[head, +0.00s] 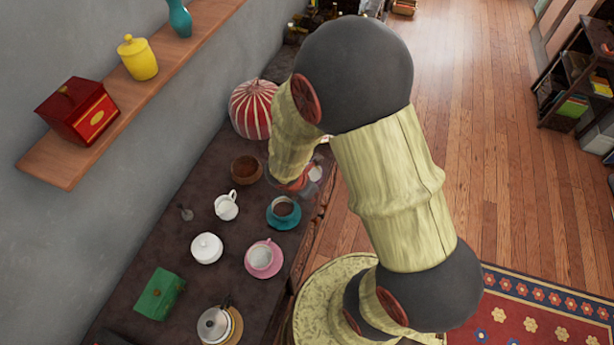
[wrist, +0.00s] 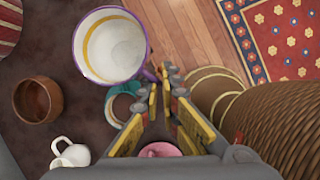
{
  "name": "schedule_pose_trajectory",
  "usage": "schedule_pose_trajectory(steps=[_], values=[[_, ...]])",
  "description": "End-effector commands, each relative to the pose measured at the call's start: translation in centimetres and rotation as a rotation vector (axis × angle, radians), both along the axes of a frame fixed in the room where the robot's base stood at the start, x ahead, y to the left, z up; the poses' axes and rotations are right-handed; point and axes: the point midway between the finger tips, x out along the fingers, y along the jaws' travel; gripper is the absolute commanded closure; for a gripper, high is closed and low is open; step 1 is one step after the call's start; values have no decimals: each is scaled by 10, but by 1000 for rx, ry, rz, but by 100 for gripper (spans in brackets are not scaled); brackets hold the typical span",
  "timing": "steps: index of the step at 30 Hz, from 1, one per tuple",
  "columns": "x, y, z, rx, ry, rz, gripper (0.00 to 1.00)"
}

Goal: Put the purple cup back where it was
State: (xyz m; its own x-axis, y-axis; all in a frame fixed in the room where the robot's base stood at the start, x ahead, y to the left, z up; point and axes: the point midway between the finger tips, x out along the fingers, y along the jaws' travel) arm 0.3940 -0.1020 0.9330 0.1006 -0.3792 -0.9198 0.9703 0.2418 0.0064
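The purple cup (wrist: 112,46) has a purple rim, a white inside and a yellow band. In the wrist view its handle is at the fingertips of my gripper (wrist: 163,78), which look closed on it. The cup looks large and close to the camera, seemingly held above the dark table. In the head view only a pale bit of the cup (head: 316,172) shows beside my gripper (head: 304,186), near the table's right edge; my arm hides much of it.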

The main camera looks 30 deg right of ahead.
Motion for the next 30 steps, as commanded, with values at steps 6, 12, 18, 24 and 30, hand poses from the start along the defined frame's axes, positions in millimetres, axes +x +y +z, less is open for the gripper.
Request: schedule_pose_trajectory(steps=[6,12,18,24,30], values=[[-15,-3,-7,-1,-3,-52,100],[17,-8,-22,-2,-3,-59,100],[56,-16,-40,-2,-3,-59,100],[88,-22,-70,-3,-1,-59,100],[110,-25,-94,-3,-3,-58,100]])
